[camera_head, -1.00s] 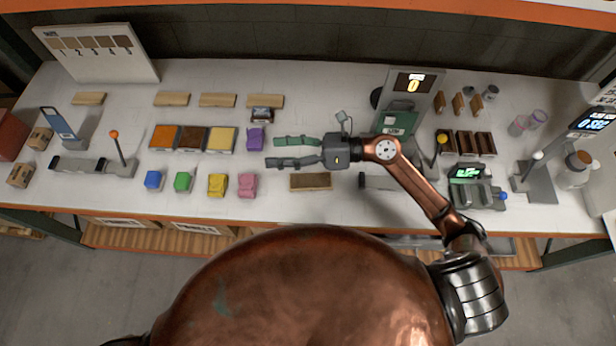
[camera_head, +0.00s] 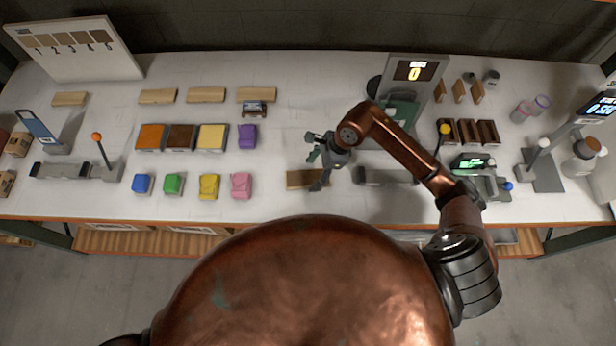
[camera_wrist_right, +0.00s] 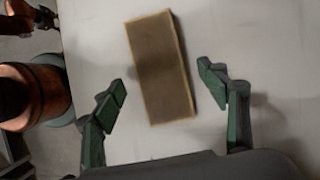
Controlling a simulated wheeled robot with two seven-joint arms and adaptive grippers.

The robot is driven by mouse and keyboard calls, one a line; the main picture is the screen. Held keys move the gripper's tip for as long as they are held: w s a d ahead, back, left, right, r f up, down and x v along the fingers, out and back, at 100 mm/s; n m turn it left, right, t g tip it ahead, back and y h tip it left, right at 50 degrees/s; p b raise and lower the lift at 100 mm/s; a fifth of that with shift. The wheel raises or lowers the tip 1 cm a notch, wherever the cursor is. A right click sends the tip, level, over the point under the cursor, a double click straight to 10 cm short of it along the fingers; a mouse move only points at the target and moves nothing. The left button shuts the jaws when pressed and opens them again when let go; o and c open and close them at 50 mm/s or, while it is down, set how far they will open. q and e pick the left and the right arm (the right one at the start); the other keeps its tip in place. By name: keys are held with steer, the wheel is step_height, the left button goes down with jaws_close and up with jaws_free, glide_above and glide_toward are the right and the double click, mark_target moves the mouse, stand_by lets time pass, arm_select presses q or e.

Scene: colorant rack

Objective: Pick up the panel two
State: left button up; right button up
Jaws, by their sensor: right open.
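A flat wooden panel with a darker brown face (camera_head: 301,179) lies near the front edge of the table. It shows whole in the right wrist view (camera_wrist_right: 160,68), a little tilted, with no readable number on it. My right gripper (camera_head: 314,161) points down above this panel and partly covers it in the head view. In the right wrist view the gripper (camera_wrist_right: 163,78) is open, its green-padded fingers on either side of the panel's near part, apart from it. Other wooden panels (camera_head: 157,95) lie in a row at the back. My left gripper is not in view.
Colored blocks (camera_head: 173,184) and orange, brown and yellow tiles (camera_head: 181,137) stand to the left. A display stand (camera_head: 411,72) stands behind my right arm, and a grey holder (camera_head: 386,177) sits right of the panel. The table between the purple block and the gripper is clear.

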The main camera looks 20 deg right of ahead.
mark_target(308, 179)
steer(key=shift+x, duration=1.05)
steer(key=c, duration=1.3)
